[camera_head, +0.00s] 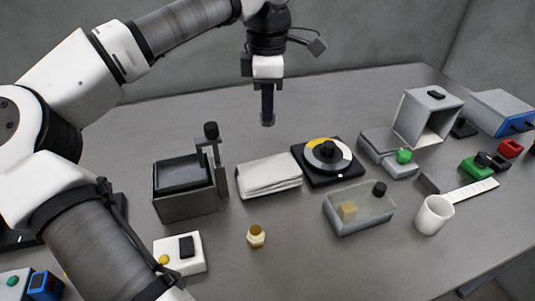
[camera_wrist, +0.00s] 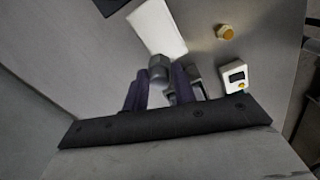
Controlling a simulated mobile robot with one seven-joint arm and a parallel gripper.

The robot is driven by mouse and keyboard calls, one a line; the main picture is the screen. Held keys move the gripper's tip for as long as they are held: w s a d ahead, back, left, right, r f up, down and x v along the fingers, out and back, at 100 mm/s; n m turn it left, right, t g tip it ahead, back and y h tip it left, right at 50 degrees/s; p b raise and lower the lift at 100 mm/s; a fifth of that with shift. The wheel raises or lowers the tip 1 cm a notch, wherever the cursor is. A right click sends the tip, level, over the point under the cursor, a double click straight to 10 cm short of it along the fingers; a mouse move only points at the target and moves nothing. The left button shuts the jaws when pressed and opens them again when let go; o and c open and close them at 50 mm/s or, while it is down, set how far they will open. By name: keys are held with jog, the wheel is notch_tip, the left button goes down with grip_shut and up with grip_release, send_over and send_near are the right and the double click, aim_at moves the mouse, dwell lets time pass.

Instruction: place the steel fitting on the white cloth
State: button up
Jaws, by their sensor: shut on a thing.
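The white cloth (camera_head: 268,177) lies folded on the table, left of the round dial device. It also shows at the top of the wrist view (camera_wrist: 158,27). My gripper (camera_head: 267,116) is above the table, behind the cloth in the head view. It is shut on the grey steel fitting (camera_wrist: 158,68), which sits between the dark fingers in the wrist view. In the head view only a small grey end of the fitting (camera_head: 267,122) shows at the fingertips. The fitting is in the air, apart from the cloth.
A brass hex fitting (camera_head: 256,237) stands on the table in front of the cloth. A metal box with a black-knobbed post (camera_head: 188,202) is left of the cloth. The dial device (camera_head: 328,158) and a clear-lidded box (camera_head: 360,210) are to the right. A white mug (camera_head: 434,215) stands farther right.

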notch_tip(320, 180, down, 13)
jog(key=shift+d+r+p, duration=0.1)
jog(key=shift+p, duration=0.5)
jog(key=shift+f, duration=0.25)
jog(key=o, duration=1)
jog(key=shift+r, duration=0.1)
notch_tip(320, 180, up, 12)
jog(key=shift+r+b, duration=0.15)
jog(key=shift+b, duration=0.45)
